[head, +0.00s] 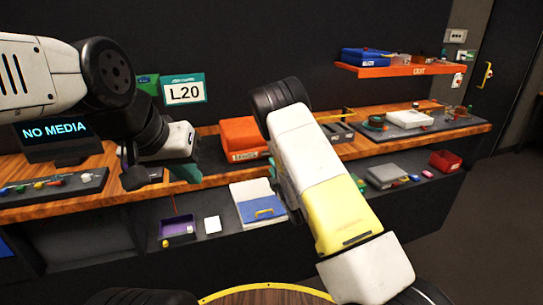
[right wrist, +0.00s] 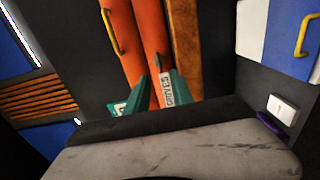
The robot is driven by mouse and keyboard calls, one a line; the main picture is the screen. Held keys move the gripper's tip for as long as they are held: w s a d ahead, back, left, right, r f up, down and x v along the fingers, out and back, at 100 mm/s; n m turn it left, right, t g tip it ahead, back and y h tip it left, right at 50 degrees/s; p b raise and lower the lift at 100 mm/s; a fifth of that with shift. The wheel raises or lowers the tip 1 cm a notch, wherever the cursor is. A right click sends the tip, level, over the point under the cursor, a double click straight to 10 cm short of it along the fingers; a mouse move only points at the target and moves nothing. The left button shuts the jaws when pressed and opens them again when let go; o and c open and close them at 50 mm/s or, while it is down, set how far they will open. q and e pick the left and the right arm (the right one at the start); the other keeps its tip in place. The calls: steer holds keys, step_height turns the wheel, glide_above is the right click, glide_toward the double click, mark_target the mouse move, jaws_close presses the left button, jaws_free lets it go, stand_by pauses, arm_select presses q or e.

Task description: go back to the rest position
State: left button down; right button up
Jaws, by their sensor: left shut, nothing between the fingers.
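In the head view my left gripper (head: 187,172) hangs over the front of the wooden counter, left of the orange box. Its dark green fingers are shut and hold nothing. My right arm crosses the middle of the head view, bent up from the bottom right. Its gripper is mostly hidden behind that arm. In the right wrist view my right gripper (right wrist: 160,90) shows two teal fingers standing apart, with orange box surface and its white label visible behind them. I cannot see anything held between them.
The wooden counter (head: 82,208) carries the orange box (head: 238,136), a monitor (head: 55,137) and trays. A lower shelf holds a purple tray (head: 178,230), a blue-and-white case (head: 252,203) and a red bin (head: 445,160). An orange wall shelf (head: 400,71) is at upper right. Floor at right is clear.

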steer(key=s+d+r+m+g+h, duration=0.25)
steer(key=d+r+m, duration=0.25)
steer(key=r+m, duration=0.25)
steer(key=s+d+r+m+g+h, duration=0.2)
steer(key=s+d+r+m, duration=0.3)
steer(key=r, duration=0.4)
steer(key=s+r+m+g, duration=0.2)
steer(key=s, duration=0.8)
steer(key=s+d+r+m+g, duration=0.1)
steer(key=s+r+m+g, duration=0.1)
steer(key=s, duration=0.9)
steer(key=s+d+r+m+g+y, duration=0.1)
steer(key=s+r+m+g, duration=0.1)
steer(key=s, duration=0.8)
steer(key=shift+s+r+m, duration=0.4)
steer(key=shift+r+m, duration=0.35)
steer(key=shift+m, duration=0.5)
steer(key=shift+g, duration=0.25)
